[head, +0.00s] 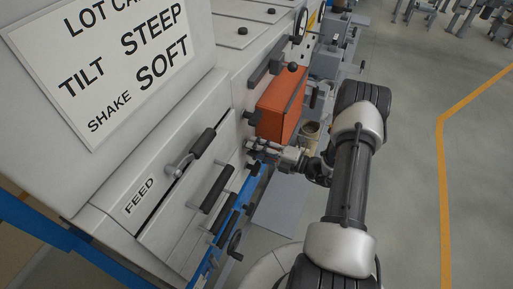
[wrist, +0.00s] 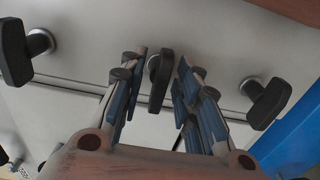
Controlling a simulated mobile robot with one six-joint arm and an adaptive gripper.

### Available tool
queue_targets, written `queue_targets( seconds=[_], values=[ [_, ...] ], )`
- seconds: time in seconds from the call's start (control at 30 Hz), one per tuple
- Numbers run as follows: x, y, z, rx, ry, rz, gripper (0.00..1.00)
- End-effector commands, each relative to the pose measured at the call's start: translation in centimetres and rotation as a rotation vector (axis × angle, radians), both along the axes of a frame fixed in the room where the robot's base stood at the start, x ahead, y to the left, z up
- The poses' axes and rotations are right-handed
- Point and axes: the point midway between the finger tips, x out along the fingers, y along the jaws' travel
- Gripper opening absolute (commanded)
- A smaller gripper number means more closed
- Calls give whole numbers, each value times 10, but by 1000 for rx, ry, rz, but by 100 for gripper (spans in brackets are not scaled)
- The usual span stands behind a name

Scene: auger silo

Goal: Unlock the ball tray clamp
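My gripper (head: 258,148) is at the white machine's front face, beside the orange box. In the wrist view its two blue-padded fingers (wrist: 161,68) are apart, with a dark wing-shaped knob (wrist: 160,82) between the tips. A gap shows on each side of the knob, so the fingers do not look closed on it; how deep it sits between them is hard to tell. No label in view names the ball tray clamp, so I cannot confirm that this knob is it. In the head view the gripper hides the knob.
Similar dark knobs stand on the left (wrist: 15,52) and right (wrist: 268,103) in the wrist view. The orange box (head: 281,104) juts out just above my gripper. A FEED panel (head: 140,195) with a crank handle (head: 190,155) lies left. Open floor (head: 415,150) is at right.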

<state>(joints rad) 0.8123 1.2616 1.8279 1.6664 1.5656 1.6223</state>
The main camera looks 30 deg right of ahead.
Motion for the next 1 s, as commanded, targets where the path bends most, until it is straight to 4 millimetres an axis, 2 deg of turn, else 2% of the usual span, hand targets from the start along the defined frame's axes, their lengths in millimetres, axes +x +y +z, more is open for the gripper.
queue_targets(
  seconds=[0.17,0.63,1.0],
  values=[
    [0,0,0,0,0,0,30],
    [0,0,0,0,0,0,0],
    [0,0,0,-20,-16,0,0]
  ],
)
